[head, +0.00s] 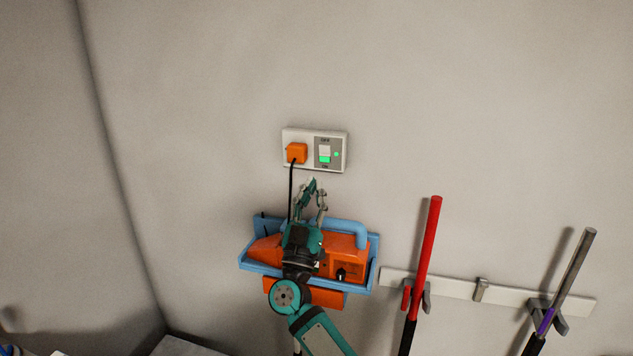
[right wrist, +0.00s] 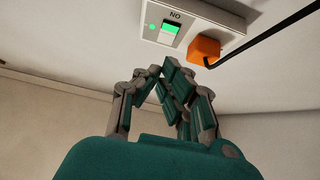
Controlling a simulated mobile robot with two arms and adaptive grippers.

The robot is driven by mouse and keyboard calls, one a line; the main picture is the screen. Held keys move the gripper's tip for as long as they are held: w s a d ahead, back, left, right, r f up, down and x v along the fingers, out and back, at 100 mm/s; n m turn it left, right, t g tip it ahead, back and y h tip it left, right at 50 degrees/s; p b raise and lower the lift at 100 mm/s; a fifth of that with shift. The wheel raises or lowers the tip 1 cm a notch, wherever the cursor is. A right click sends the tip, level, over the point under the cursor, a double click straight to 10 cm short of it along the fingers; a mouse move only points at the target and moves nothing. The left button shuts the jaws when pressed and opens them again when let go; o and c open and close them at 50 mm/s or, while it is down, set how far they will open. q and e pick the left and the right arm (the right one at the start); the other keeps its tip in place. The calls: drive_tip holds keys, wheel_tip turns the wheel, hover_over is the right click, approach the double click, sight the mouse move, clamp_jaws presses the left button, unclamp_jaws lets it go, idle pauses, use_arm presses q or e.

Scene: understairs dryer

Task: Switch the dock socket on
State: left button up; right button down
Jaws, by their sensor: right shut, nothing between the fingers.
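The dock socket (head: 315,149) is a white wall plate with an orange plug (head: 297,153) on its left. Its rocker switch (head: 325,153) on the right shows a green lower part, and a small green light (head: 336,154) glows beside it. In the right wrist view the rocker switch (right wrist: 171,31) also shows green, near the word "ON" seen upside down. My right gripper (head: 311,183) is shut and empty, pointing up just below the socket, apart from the plate. My left gripper is not in view.
A blue wall dock (head: 375,248) holds an orange device (head: 347,262) behind my right arm. A black cord hangs from the plug down to it. To the right, a white rail (head: 455,287) holds a red-handled tool (head: 428,240) and a grey-handled one (head: 577,262). The wall above is clear.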

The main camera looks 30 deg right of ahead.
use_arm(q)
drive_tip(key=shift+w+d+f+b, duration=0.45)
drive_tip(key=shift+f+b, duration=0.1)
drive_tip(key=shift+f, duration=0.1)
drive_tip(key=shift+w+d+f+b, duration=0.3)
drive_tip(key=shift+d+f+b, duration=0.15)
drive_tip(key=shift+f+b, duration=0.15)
use_arm(e)
wheel_tip(320, 180, down, 6)
drive_tip(key=s+a, duration=0.2)
drive_tip(key=shift+s+a, duration=0.2)
drive_tip(key=shift+a, duration=0.15)
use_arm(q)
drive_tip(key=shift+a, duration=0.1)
use_arm(e)
drive_tip(key=shift+r, duration=0.1)
